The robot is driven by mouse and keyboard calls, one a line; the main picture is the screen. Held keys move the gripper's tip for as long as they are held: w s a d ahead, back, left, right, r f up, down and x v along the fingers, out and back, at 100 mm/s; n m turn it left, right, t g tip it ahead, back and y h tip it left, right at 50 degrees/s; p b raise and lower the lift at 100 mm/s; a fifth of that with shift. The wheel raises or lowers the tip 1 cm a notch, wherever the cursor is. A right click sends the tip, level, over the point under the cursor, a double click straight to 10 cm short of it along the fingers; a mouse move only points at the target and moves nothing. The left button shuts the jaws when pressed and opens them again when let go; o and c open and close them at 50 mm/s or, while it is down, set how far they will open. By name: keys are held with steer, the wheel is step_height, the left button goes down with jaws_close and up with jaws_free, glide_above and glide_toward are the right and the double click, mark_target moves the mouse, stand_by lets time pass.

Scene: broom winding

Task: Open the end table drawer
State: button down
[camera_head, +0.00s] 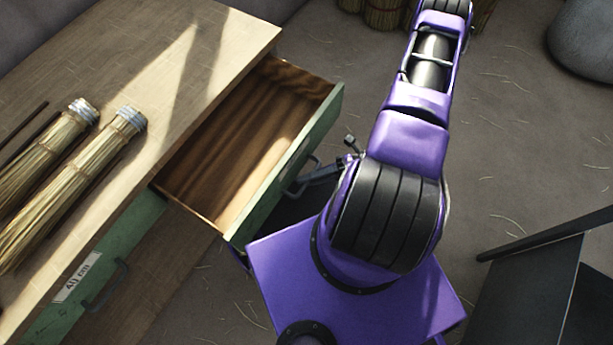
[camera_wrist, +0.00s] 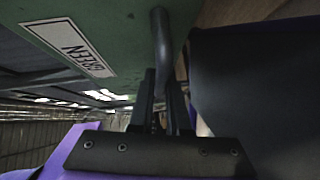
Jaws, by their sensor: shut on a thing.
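The end table (camera_head: 225,60) is wooden with green drawer fronts and fills the left of the head view. One drawer (camera_head: 262,160) is pulled well out, and its brown wooden inside is bare. My gripper (camera_head: 308,178) is at the outer face of this drawer's green front, partly hidden by my purple arm. In the wrist view, my gripper (camera_wrist: 160,105) has its two dark fingers closed around the drawer's grey handle (camera_wrist: 161,45). A white label (camera_wrist: 70,46) reading "GREEN" is on the front beside the handle.
Two straw brush bundles (camera_head: 80,180) lie on the tabletop. A dark angular object (camera_head: 540,285) stands at lower right. Straw bundles (camera_head: 385,12) stand at the back. A grey rounded object (camera_head: 585,45) sits at upper right.

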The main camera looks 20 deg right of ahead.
steer(key=c, duration=0.9)
jaws_free()
steer(key=shift+d, duration=0.1)
steer(key=b+v, duration=0.1)
steer(key=v, duration=1.6)
steer(key=shift+d, duration=0.15)
